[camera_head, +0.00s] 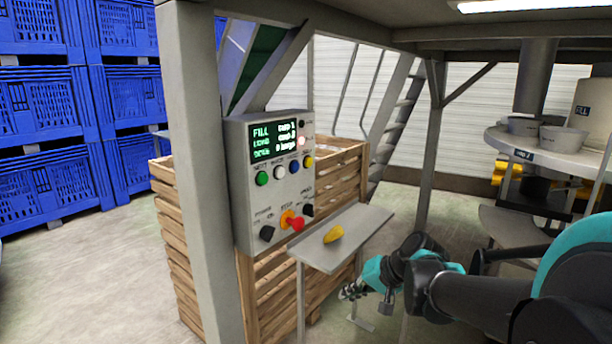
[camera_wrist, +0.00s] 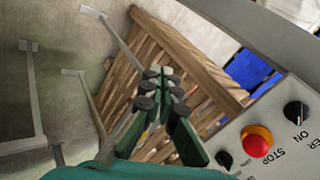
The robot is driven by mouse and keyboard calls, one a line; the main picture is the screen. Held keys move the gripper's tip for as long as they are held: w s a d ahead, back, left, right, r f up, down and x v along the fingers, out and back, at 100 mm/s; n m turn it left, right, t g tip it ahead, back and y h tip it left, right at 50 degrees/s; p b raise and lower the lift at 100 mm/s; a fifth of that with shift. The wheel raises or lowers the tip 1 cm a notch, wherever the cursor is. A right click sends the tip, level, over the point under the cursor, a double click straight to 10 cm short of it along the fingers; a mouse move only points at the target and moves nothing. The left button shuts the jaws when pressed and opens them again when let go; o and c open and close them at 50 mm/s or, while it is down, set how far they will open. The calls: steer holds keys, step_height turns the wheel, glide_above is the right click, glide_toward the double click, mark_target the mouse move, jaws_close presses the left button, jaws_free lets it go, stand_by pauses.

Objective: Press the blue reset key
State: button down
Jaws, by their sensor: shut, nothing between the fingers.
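A lit screen (camera_head: 272,142) is above the row. The wrist view shows only the box's lower part, with the red stop button (camera_wrist: 257,140) and a black knob (camera_wrist: 296,112); the blue key is not visible there. My gripper (camera_head: 350,290) is low, to the right of and below the box, apart from it. Its fingers (camera_wrist: 160,78) are shut and empty.
A small grey shelf (camera_head: 350,235) with a yellow object (camera_head: 333,234) juts out between my gripper and the box. A wooden crate (camera_head: 175,250) stands behind a grey post (camera_head: 195,120). Blue crates (camera_head: 45,100) are stacked at the left.

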mark_target(306, 175)
steer(key=w+r+m+t+y, duration=0.2)
steer(key=w+r+t+y, duration=0.1)
steer(key=r, duration=1)
steer(key=w+r+m+t+y, duration=0.2)
steer(key=w+r+t+y, duration=0.1)
steer(key=r, duration=1)
steer(key=shift+w+d+r+y, duration=0.15)
steer(key=shift+r+y, duration=0.2)
steer(key=shift+y, duration=0.55)
steer(key=x, duration=1.4)
